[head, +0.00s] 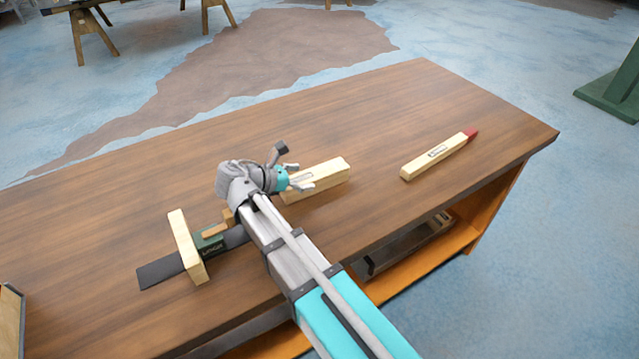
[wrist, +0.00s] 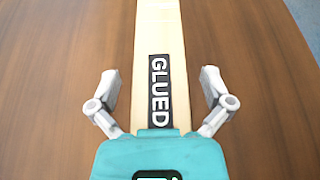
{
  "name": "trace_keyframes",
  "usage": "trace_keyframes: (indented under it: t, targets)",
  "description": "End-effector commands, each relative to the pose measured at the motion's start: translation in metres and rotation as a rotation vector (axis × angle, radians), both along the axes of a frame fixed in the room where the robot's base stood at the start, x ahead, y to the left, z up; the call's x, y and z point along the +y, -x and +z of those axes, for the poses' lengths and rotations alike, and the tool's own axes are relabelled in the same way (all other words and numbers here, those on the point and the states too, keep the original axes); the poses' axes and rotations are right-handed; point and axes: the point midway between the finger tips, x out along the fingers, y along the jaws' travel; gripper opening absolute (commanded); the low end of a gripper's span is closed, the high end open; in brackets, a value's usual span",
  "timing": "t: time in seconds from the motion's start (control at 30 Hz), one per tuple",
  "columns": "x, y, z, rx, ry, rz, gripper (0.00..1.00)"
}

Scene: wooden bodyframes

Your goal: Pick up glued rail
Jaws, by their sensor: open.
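The glued rail is a pale wooden block lying flat on the brown workbench in the head view (head: 325,177). In the wrist view the rail (wrist: 160,35) runs away from me up the middle, with a dark label reading "GLUED". My gripper (head: 299,177) is at the rail's near left end in the head view. In the wrist view my gripper (wrist: 160,88) is open, with one finger on each side of the rail and a gap to it on both sides. The rail's near end is hidden by the gripper body.
Another wooden piece with a red tip (head: 438,155) lies to the right on the workbench (head: 420,100). At the left, a wooden block (head: 188,246) stands across a dark flat bar (head: 160,270) with a green part. The bench top behind the rail is clear.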

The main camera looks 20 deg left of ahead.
Motion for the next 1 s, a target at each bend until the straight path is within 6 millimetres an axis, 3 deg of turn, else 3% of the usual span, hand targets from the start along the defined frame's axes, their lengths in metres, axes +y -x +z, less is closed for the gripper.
trace_keyframes:
  t: [0.5, 1.0]
  targets:
    - [0.0006, 0.0004, 0.0003, 0.000, 0.000, 0.001, 1.00]
    - [0.0009, 0.0007, 0.0001, 0.000, 0.000, 0.001, 0.07]
